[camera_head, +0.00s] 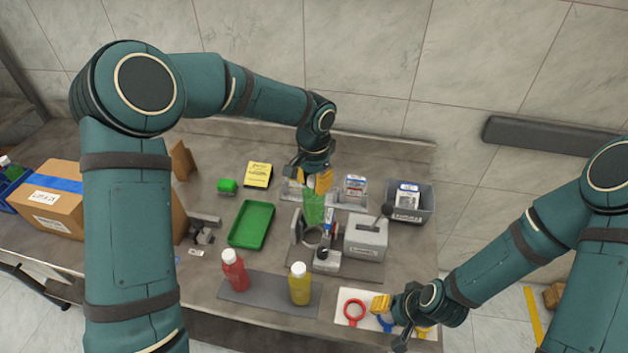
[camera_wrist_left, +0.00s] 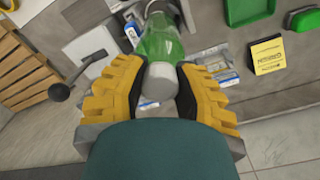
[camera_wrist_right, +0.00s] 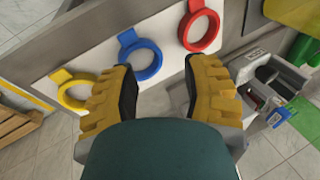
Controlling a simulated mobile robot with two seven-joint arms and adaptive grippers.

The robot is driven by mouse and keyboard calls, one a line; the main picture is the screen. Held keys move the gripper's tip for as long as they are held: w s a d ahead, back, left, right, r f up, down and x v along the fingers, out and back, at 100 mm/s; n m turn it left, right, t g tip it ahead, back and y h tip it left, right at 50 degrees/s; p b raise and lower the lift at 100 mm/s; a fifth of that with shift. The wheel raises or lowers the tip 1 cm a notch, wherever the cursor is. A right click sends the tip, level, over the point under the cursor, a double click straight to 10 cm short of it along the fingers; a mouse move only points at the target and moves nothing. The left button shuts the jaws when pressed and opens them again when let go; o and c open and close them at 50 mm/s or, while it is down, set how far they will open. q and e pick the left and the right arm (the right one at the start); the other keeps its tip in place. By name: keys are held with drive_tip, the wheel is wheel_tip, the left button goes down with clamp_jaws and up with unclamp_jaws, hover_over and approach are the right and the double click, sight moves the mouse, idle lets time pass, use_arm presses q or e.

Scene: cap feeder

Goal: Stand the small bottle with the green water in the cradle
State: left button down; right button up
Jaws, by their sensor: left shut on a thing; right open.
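The small bottle with green water (camera_head: 314,208) hangs upright or nearly so below my left gripper (camera_head: 317,182). My left gripper is shut on its upper end; in the left wrist view the pale cap (camera_wrist_left: 160,80) lies between the yellow fingers and the green body (camera_wrist_left: 160,38) is beyond them. The cradle, a grey ring-like holder (camera_head: 312,237), stands just below the bottle on a grey base plate. Whether the bottle's bottom touches it is hidden. My right gripper (camera_head: 398,318) is open and empty by the table's front edge, near the coloured rings.
A grey feeder box (camera_head: 366,238) with a black-knobbed lever stands right of the cradle. Red (camera_head: 234,270) and yellow (camera_head: 300,284) bottles stand on a dark mat in front. A green tray (camera_head: 251,225) is to the left. Red, blue and yellow rings (camera_wrist_right: 203,30) lie on a white board.

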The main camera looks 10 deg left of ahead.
use_arm(q)
drive_tip(key=shift+f+b, duration=0.85)
drive_tip(key=shift+f, duration=0.4)
use_arm(e)
drive_tip(key=shift+f, duration=0.95)
